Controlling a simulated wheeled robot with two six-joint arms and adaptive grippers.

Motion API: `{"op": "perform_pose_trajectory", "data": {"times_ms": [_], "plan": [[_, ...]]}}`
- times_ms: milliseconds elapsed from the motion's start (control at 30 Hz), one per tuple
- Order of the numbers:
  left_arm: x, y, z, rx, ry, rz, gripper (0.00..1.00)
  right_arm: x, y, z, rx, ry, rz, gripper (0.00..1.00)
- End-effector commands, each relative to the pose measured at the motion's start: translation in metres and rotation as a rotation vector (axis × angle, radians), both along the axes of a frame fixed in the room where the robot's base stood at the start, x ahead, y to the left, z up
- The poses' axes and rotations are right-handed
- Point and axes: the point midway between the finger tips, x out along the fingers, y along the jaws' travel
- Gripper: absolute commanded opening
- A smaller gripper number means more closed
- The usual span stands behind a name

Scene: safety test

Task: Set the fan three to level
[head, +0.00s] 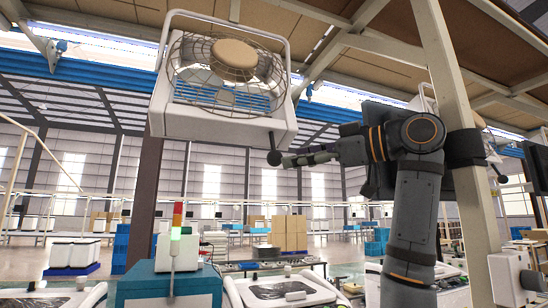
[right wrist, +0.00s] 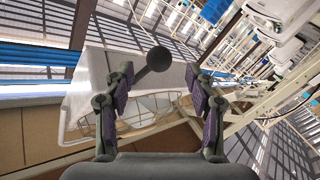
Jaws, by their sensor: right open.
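A white box fan (head: 222,124) with a round wire cage hangs overhead at the upper left of the head view. A short lever with a dark round knob (head: 273,157) hangs from its lower right. My right gripper (head: 290,160) is raised level with the knob, its fingertips close to the knob's right side. In the right wrist view the open fingers (right wrist: 159,76) point at the knob (right wrist: 159,58), which shows between and just past the tips. I cannot tell whether they touch it. The fan's cage (right wrist: 150,122) shows behind the fingers. My left gripper is not in view.
A slanted beige post (head: 455,110) stands close by my right arm. A teal machine (head: 165,283) with a red, yellow and green signal light (head: 177,222) stands below the fan. Another dark knob (head: 503,179) hangs at the right. The air left of the fan knob looks clear.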

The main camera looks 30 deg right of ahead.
Motion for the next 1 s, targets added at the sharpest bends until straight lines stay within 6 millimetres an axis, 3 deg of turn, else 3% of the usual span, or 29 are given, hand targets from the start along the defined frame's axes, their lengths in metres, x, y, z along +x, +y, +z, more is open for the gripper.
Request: {"op": "perform_pose_trajectory", "data": {"times_ms": [100, 300, 667, 1000], "plan": [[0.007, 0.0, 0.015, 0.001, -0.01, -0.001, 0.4, 0.025, 0.011, 0.004, 0.0, 0.002, 0.001, 0.56], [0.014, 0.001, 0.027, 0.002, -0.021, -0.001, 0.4, 0.053, 0.022, 0.003, 0.0, 0.0, 0.0, 0.56], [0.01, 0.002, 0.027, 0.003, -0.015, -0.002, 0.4, 0.061, 0.025, 0.0, 0.001, -0.001, 0.0, 0.56], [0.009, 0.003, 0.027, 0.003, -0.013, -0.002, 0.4, 0.061, 0.025, 0.0, 0.001, -0.001, 0.0, 0.13]]}}
